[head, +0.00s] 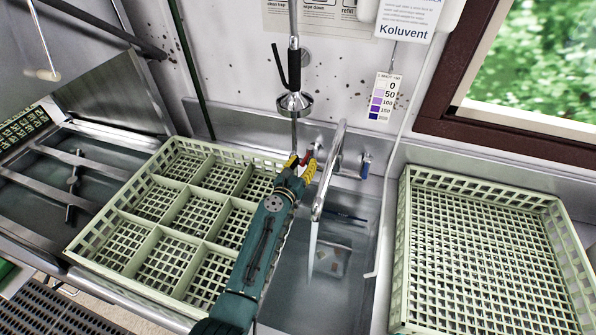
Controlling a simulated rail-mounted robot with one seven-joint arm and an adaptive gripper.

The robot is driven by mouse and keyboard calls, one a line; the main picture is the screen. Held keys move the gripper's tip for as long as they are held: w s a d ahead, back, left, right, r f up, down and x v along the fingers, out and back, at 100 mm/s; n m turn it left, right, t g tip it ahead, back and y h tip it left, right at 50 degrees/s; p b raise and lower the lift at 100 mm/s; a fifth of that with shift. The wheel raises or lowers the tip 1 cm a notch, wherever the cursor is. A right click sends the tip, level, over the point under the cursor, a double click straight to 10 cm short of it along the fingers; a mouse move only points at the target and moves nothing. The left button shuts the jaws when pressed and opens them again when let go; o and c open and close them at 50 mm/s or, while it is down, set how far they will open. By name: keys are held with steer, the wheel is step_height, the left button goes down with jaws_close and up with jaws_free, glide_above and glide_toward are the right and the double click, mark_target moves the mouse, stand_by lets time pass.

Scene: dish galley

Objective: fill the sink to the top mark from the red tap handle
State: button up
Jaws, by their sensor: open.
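The steel sink (366,290) is at the lower centre, with water in it. A stream of water (312,250) runs from the curved tap spout (329,180) into it. The red tap handle (307,157) is on the back wall, left of the spout. My gripper (299,163), with yellow fingers, is open at the red handle; I cannot tell whether it touches it. A blue tap handle (366,163) is right of the spout. A short dark line (346,216) shows near the sink's back wall; I cannot tell whether it is a fill mark.
A divided pale green rack (125,213) stands left of the sink, and a pale green mesh rack (404,240) stands right. A spray head (294,103) hangs above my gripper. A small light-coloured item (335,261) lies in the sink. A colour chart (383,98) is on the wall.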

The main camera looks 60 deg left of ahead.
steer(key=shift+v, duration=2.8)
steer(key=shift+r, duration=0.1)
steer(key=shift+c, duration=0.3)
